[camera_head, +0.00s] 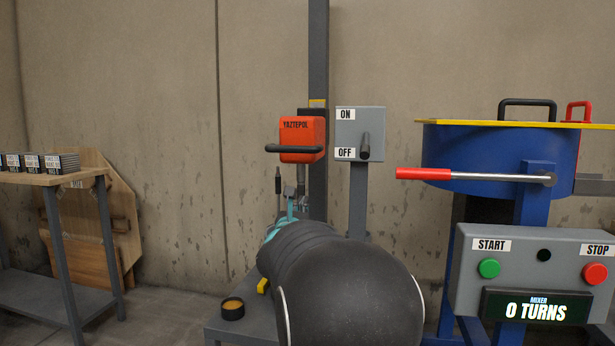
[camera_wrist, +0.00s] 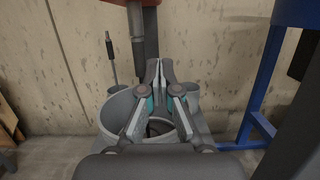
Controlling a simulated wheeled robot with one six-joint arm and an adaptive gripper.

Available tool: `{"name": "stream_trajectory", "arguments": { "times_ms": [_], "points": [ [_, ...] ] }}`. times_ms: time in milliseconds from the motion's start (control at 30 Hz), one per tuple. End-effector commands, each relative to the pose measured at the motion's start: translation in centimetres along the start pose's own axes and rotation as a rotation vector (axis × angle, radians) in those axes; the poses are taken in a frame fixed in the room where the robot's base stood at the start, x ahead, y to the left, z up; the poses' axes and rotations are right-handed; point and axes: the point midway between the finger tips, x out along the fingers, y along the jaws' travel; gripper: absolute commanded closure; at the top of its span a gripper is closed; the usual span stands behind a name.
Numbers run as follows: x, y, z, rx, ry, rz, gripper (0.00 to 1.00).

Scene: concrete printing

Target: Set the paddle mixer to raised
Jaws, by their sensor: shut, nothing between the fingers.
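The paddle mixer (camera_head: 303,135) is an orange box marked YAZTEPOL with a black bar handle (camera_head: 294,149), mounted on a tall grey column (camera_head: 319,60). Its shaft shows below it and also in the wrist view (camera_wrist: 138,50), reaching down behind my fingers. My gripper (camera_wrist: 158,64) is shut and empty, apart from the handle and just right of the shaft in the wrist view. It is over a grey bucket (camera_wrist: 117,108). In the head view my gripper (camera_head: 290,193) is below the mixer, partly hidden by my arm. The paddle end is hidden.
A grey switch box (camera_head: 372,122) marked ON and OFF stands right of the column, its lever (camera_head: 365,150) down by OFF. A blue drum mixer (camera_head: 475,150) with a red-tipped lever (camera_head: 423,174) is at right. A small black cup (camera_head: 232,309) sits at the stand's front left.

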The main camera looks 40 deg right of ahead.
Motion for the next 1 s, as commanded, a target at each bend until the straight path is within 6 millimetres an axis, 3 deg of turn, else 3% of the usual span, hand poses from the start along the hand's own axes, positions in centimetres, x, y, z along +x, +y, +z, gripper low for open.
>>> {"name": "stream_trajectory", "arguments": {
  "times_ms": [267, 467, 833, 1000],
  "points": [
    [0.5, 0.1, 0.0, -0.003, 0.002, 0.002, 1.00],
    [3.3, 0.0, 0.0, -0.003, 0.002, 0.000, 1.00],
    [10.2, 0.0, 0.1, -0.004, 0.001, 0.001, 1.00],
    [10.6, 0.1, 2.6, -0.002, -0.001, 0.002, 1.00]
  ]
}}
